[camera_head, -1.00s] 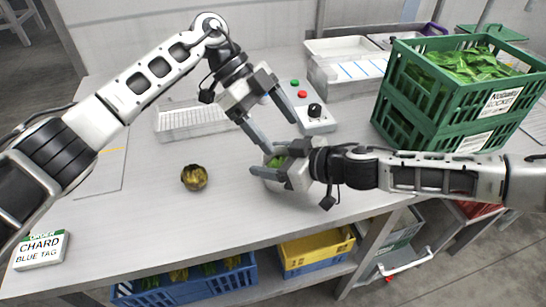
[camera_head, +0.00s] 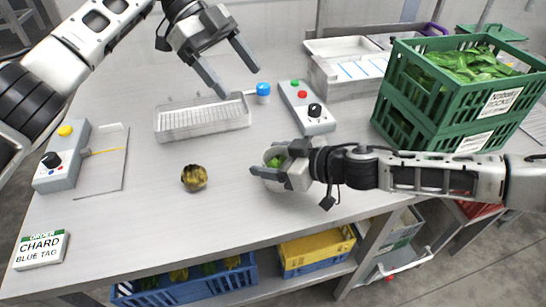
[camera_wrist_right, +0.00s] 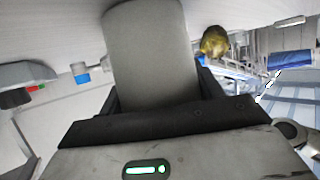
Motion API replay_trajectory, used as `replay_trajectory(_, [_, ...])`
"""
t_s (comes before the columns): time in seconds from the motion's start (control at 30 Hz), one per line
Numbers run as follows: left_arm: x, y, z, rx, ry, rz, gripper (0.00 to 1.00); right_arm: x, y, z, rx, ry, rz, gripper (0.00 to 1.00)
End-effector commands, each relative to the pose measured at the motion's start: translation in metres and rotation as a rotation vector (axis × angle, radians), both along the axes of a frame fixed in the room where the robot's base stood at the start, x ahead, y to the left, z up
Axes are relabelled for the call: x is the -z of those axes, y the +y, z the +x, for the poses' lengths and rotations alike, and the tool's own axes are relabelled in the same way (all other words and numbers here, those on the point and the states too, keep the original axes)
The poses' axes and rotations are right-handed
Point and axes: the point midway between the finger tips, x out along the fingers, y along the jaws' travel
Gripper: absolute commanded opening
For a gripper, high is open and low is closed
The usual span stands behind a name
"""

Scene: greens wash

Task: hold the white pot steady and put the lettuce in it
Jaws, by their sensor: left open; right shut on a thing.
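The white pot (camera_head: 267,156) stands on the table, mostly hidden behind my right gripper (camera_head: 272,168), which is shut on it. A pale cylinder that looks like the pot's wall (camera_wrist_right: 150,50) fills the space between the fingers in the right wrist view. Green leaf, apparently the lettuce (camera_head: 277,161), shows inside the pot's mouth; how deep it sits is hidden. My left gripper (camera_head: 236,82) is open and empty, raised above the back of the table, well away from the pot.
A wire tray (camera_head: 203,121), a blue-capped item (camera_head: 263,90) and a button box (camera_head: 307,108) stand behind. Green crates (camera_head: 420,122) with leaves are at right. The front middle is clear.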

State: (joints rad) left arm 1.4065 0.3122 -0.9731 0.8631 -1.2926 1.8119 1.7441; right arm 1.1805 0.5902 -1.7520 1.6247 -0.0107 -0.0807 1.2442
Motion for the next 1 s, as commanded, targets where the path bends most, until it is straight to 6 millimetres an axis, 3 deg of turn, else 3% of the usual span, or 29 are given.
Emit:
replay_trajectory(0.1, [0.0,0.0,0.0,0.0,0.0,0.0,0.78,-0.001,0.0,0.0,0.0,0.0,0.001,0.43])
replay_trajectory(0.13, [0.0,0.0,0.0,0.0,0.0,0.0,0.78,-0.001,0.0,0.0,0.0,0.0,0.001,0.68])
replay_trajectory(0.2, [0.0,0.0,0.0,0.0,0.0,0.0,0.78,0.0,0.0,0.0,0.0,0.0,0.001,0.87])
replay_trajectory(0.23, [0.0,0.0,0.0,0.001,-0.001,0.0,0.78,0.0,0.0,0.0,0.0,0.0,0.001,0.91])
replay_trajectory(0.63, [0.0,-0.001,0.0,0.001,-0.001,0.0,0.78,-0.004,-0.009,-0.004,0.001,0.0,0.0,0.91])
replay_trajectory(1.0, [0.0,0.0,0.0,0.0,0.0,0.0,0.78,-0.033,-0.07,-0.038,0.004,-0.001,-0.001,0.91])
